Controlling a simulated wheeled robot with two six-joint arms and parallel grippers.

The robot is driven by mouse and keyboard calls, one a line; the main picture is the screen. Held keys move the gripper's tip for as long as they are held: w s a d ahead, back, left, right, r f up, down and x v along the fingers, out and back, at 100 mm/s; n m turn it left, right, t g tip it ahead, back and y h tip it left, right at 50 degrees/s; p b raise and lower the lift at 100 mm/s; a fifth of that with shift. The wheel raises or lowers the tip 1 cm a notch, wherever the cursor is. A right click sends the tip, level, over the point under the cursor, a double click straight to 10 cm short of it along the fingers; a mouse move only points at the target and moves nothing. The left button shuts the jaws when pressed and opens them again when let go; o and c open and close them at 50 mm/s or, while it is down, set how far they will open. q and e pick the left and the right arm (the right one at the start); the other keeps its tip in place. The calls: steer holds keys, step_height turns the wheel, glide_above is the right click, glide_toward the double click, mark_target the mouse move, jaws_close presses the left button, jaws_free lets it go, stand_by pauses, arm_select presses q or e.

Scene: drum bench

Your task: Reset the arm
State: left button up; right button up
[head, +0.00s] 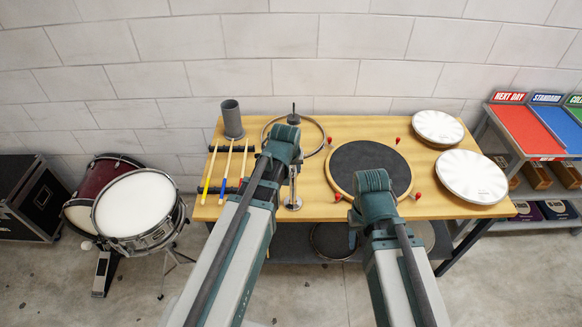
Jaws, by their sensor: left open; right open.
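My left arm (245,225) reaches up over the wooden bench (450,206), and its wrist bends down near the ring stand. My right arm (400,275) reaches up to the front of the round dark pad. My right gripper (353,236) is open by the bench's front edge, mostly hidden by its own wrist. I see nothing held in either gripper.
On the bench are a grey cup (232,118), several sticks (225,172), a metal ring (316,126), a dark round pad (358,160) with red pegs, and two white discs (472,178). A drum (134,206) stands left. Shelves with coloured bins (527,129) stand right.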

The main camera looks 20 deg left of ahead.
arm_select(q)
steer(key=s+d+f+m+g+b, duration=0.2)
steer(key=s+d+f+b, duration=0.4)
steer(key=s, duration=0.3)
steer(key=s+d+f+m+g+b, duration=0.3)
steer(key=s+d+f+m+b, duration=0.2)
steer(key=s+f, duration=0.3)
steer(key=shift+s+d+y+b, duration=0.4)
steer(key=shift+s+d+b, duration=0.2)
steer(key=shift+d+b, duration=0.15)
steer(key=shift+a, duration=0.1)
